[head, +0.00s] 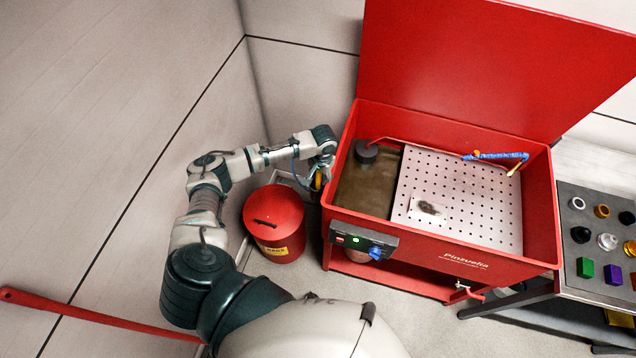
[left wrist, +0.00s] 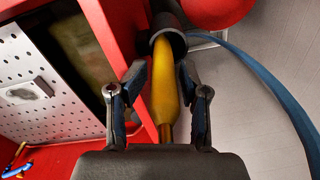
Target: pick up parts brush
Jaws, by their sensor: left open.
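The parts brush shows as a thick yellow handle (left wrist: 164,85) in the left wrist view. Its far end goes into a black round holder (left wrist: 168,38) beside the red tank wall, so that end is hidden. My left gripper (left wrist: 162,76) is open, with one finger on each side of the handle and a visible gap at both. In the head view the handle is a small yellow patch (head: 319,181) at my left gripper (head: 323,172), just outside the tank's left wall. My right gripper is not in view.
The red parts washer (head: 420,258) has its lid up, with murky liquid (head: 368,190) and a perforated tray (head: 455,200). A blue hose with a yellow tip (head: 500,156) lies inside. A red can (head: 273,222) stands left of it, close below my arm. A shelf with small parts (head: 588,262) is right.

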